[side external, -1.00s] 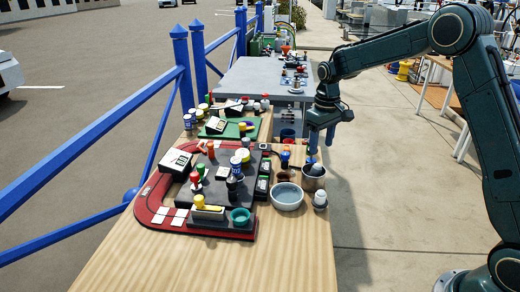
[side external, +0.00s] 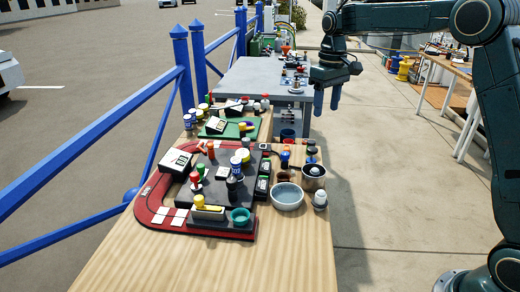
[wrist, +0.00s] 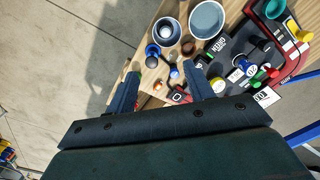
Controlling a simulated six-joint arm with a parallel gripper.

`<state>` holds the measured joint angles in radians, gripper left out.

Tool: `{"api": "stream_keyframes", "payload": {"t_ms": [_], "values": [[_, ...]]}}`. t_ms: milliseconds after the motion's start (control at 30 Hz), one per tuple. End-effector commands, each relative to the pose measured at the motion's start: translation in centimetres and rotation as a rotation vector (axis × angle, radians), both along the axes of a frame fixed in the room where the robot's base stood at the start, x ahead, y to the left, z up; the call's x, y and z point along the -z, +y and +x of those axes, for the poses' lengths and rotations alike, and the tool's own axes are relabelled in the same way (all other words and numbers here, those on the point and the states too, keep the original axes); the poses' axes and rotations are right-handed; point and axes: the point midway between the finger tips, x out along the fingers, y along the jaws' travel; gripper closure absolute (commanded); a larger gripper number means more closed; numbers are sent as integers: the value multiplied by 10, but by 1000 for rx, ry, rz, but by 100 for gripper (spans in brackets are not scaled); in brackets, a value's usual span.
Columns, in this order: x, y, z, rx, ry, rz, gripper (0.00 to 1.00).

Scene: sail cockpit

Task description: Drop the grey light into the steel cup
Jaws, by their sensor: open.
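The steel cup (side external: 313,181) stands upright near the right edge of the wooden table, beside the bowl. A small pale grey rounded piece, which looks like the grey light (side external: 316,170), sits inside it. In the wrist view the cup (wrist: 156,36) also shows this pale piece (wrist: 166,31) within its rim. My gripper (side external: 327,106) is open and empty, raised well above the table and beyond the cup. In the wrist view its fingers (wrist: 162,72) are spread apart, with the cup ahead of them.
A grey-blue bowl (side external: 287,196) stands left of the cup, and a small white-topped piece (side external: 320,199) stands in front. A red console (side external: 160,216) with knobs and switches fills the table's left. Small knobs crowd behind the cup. The table's front is clear.

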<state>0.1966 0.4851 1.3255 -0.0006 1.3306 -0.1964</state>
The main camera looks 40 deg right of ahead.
Motion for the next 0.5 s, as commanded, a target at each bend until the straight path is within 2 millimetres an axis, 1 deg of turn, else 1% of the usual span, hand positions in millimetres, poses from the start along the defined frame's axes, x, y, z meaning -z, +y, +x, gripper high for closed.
{"api": "stream_keyframes", "payload": {"t_ms": [33,100,200,500], "values": [[-6,0,1,0,-2,0,48],[-13,0,0,0,-1,0,48],[-19,0,0,0,0,0,48],[-22,0,0,0,1,0,48]]}}
